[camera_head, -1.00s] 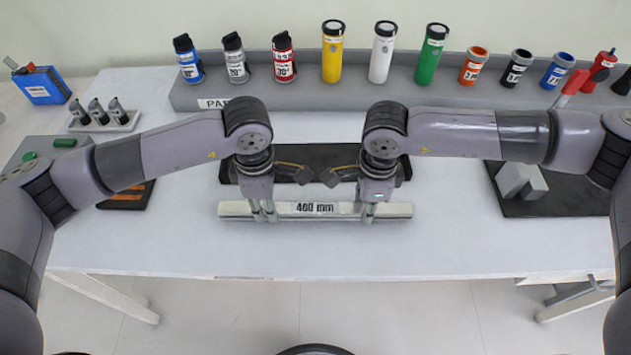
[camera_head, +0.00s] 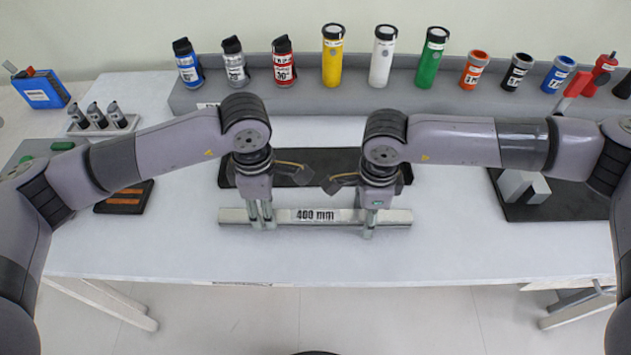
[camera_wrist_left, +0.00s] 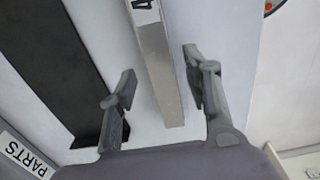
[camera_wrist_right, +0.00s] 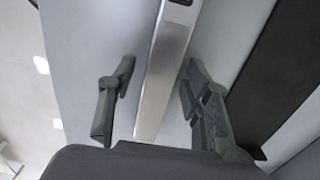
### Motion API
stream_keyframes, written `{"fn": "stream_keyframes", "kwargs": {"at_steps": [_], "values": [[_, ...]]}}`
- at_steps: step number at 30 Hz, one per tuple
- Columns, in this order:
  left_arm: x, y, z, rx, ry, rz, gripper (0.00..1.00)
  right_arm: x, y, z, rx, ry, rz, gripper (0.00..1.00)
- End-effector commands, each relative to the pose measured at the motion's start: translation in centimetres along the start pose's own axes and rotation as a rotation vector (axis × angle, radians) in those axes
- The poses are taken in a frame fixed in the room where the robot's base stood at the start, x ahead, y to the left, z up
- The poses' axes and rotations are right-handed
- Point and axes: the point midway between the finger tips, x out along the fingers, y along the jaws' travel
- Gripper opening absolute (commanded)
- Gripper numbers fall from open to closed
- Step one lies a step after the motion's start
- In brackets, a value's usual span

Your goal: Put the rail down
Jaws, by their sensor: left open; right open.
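The rail (camera_head: 336,216) is a long silvery bar with a white label reading 400 mm. It lies level at the front middle of the white table, in front of a black mat. My left gripper (camera_head: 263,222) is around the rail's left part, and my right gripper (camera_head: 370,230) is around its right part. In the left wrist view the rail (camera_wrist_left: 160,75) runs between my open left fingers (camera_wrist_left: 160,90), with gaps on both sides. In the right wrist view the rail (camera_wrist_right: 160,80) runs between my open right fingers (camera_wrist_right: 155,95), also apart from them.
A black mat (camera_head: 320,160) lies just behind the rail. A grey shelf (camera_head: 205,98) at the back holds several cans and tubes. A dark tray (camera_head: 540,208) with a grey block is at the right. The table's front strip is clear.

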Motion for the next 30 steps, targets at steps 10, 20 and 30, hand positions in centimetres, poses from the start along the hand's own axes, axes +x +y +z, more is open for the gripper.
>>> {"fn": "stream_keyframes", "kwargs": {"at_steps": [10, 20, 30], "values": [[-7.3, 0.1, 0.0, 0.001, 0.000, 0.004, 0.45, 0.0, 0.0, 0.0, 0.000, 0.000, 0.000, 0.45], [-9.9, 0.0, 0.0, 0.000, 0.001, 0.000, 0.45, -0.7, -0.1, 0.0, 0.000, -0.001, -0.002, 0.45], [-9.9, 0.0, 0.0, 0.000, 0.001, 0.000, 0.45, -7.3, -0.1, 0.0, 0.000, -0.002, -0.004, 0.45]]}}
